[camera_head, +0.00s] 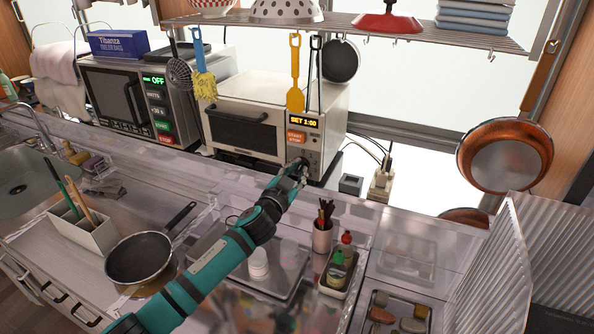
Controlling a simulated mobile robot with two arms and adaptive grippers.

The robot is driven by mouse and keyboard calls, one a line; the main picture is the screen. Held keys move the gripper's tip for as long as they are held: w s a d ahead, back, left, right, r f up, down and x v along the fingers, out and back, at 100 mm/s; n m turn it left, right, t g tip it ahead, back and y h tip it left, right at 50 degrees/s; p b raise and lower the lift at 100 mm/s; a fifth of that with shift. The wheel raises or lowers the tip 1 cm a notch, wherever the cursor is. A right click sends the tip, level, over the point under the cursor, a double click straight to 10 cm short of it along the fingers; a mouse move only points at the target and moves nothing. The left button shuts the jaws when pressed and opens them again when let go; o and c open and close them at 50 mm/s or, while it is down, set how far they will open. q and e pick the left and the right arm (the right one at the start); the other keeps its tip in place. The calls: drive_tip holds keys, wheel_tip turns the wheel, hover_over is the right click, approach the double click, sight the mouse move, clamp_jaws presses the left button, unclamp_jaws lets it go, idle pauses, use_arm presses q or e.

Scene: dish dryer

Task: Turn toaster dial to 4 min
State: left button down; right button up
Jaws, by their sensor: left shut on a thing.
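The toaster (270,112) is a cream box with a dark front door and handle, standing on the back counter. Its small display (304,122) shows "SET" and what looks like 1:00, though the digits are small. An orange start/stop button (296,137) sits below it. My left gripper (300,164) is at the lower right of the toaster's front panel, shut on the dial. The dial is mostly hidden by the fingers. My right gripper is not in view.
A microwave (128,100) showing OFF stands left of the toaster. Utensils, including an orange spatula (295,88), hang from the shelf (350,24) in front of it.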

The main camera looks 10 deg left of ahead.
use_arm(q)
drive_tip(key=m, duration=0.6)
drive_tip(key=shift+d+m+p, duration=0.1)
drive_tip(key=shift+m+p, duration=0.2)
drive_tip(key=m, duration=0.6)
drive_tip(key=shift+f+p, duration=0.15)
drive_tip(key=shift+p, duration=0.25)
drive_tip(key=m+p, duration=0.1)
drive_tip(key=m, duration=0.4)
drive_tip(key=shift+f+m, duration=0.15)
drive_tip(key=shift+m, duration=0.15)
drive_tip(key=m+p, duration=0.1)
drive_tip(key=m, duration=0.4)
drive_tip(key=shift+f+m, duration=0.15)
drive_tip(key=shift+m, duration=0.15)
drive_tip(key=shift+f, duration=0.1)
drive_tip(key=c, duration=1.4)
unclamp_jaws()
drive_tip(key=shift+r, duration=0.2)
drive_tip(key=s, duration=0.4)
drive_tip(key=s+a, duration=0.1)
drive_tip(key=s, duration=0.3)
drive_tip(key=s+a, duration=0.1)
drive_tip(key=s, duration=0.3)
drive_tip(key=shift+a, duration=0.2)
drive_tip(key=shift+f, duration=0.1)
